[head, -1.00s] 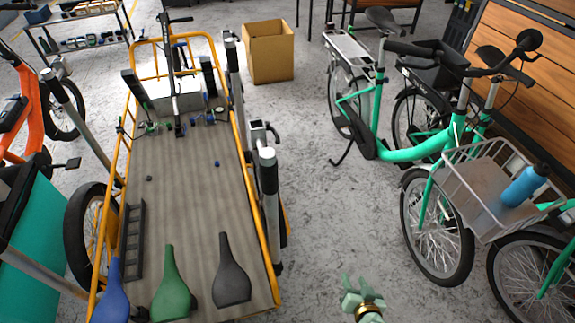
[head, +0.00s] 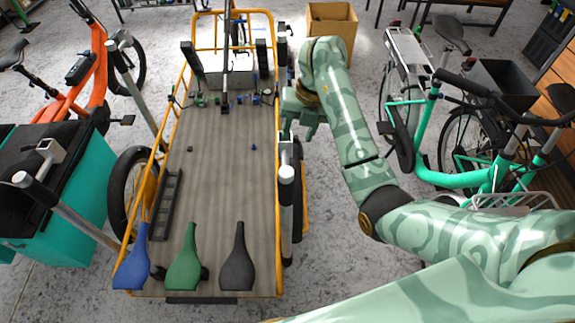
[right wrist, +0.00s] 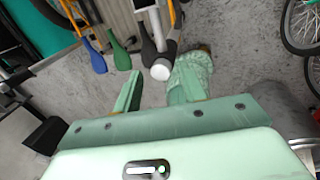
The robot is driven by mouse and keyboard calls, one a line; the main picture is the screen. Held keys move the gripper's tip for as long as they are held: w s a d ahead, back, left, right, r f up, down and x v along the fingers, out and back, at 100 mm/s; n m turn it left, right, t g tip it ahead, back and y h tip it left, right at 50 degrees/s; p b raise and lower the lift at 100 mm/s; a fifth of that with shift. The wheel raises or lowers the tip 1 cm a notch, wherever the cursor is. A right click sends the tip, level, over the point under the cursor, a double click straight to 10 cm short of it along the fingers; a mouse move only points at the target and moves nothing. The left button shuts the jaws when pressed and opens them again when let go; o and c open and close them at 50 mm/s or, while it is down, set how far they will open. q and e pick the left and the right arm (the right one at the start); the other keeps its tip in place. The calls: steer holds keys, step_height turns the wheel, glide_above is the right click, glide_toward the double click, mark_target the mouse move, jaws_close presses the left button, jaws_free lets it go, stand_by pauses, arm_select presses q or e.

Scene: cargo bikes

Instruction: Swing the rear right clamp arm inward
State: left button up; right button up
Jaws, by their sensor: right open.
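The cargo bike's flat bed (head: 215,170) has a yellow rail. A grey clamp arm (head: 287,205) with a white cap and black post stands by the rail's near right side, outside the bed. I take it as the rear right one, but front and rear are not certain. My right gripper (head: 300,122) is beside the right rail, just beyond this clamp arm in the head view. In the right wrist view, the white-capped clamp arm (right wrist: 158,45) shows past the open, empty fingers (right wrist: 157,88). Contact cannot be told. My left gripper is out of view.
Blue (head: 136,265), green (head: 186,265) and black (head: 238,265) saddles lie at the bed's near end. Another clamp arm (head: 70,215) sticks out left. A green bike (head: 450,178) stands right; a cardboard box (head: 333,28) is behind. Some floor on the right is clear.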

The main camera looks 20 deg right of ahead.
mark_target(286, 168)
steer(key=b+x, duration=0.6)
steer(key=x, duration=0.7)
steer(key=shift+f, duration=0.4)
jaws_close()
